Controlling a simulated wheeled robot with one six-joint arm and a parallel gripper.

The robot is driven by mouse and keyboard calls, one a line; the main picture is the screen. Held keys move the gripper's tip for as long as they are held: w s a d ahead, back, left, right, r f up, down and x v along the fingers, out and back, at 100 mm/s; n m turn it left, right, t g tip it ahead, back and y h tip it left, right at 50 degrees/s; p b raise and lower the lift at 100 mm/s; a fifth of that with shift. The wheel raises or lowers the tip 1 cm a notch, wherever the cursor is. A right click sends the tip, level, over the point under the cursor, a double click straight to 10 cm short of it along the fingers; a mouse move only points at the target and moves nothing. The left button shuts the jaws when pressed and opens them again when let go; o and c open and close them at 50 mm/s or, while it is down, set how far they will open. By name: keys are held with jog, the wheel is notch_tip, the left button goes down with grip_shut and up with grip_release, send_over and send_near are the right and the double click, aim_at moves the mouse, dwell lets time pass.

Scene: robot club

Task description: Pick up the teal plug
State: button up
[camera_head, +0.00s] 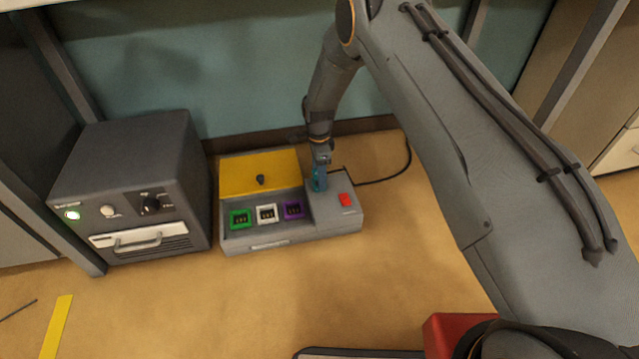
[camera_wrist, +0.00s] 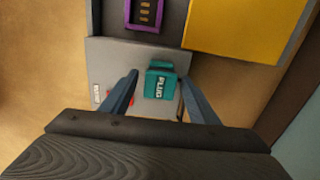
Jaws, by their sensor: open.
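The teal plug (camera_wrist: 159,82) sits on the grey top of the socket box (camera_wrist: 110,55), its "PLUG" label showing in the wrist view. My gripper (camera_wrist: 155,85) is open, with one finger on each side of the plug. In the head view, my gripper (camera_head: 319,182) points down over the right part of the box, and the teal plug (camera_head: 315,180) shows only partly there. The plug's underside is hidden.
The box has green (camera_head: 240,219), white (camera_head: 267,214) and purple (camera_head: 293,210) sockets, a yellow panel (camera_head: 240,176) with a black knob, and a red switch (camera_head: 346,199). A dark cable (camera_head: 385,180) runs behind it. A grey cabinet unit (camera_head: 135,185) stands left.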

notch_tip(320, 180, down, 2)
jog(key=shift+d, duration=0.1)
jog(key=shift+r, duration=0.1)
jog(key=c, duration=1.1)
jog(key=shift+r, duration=0.1)
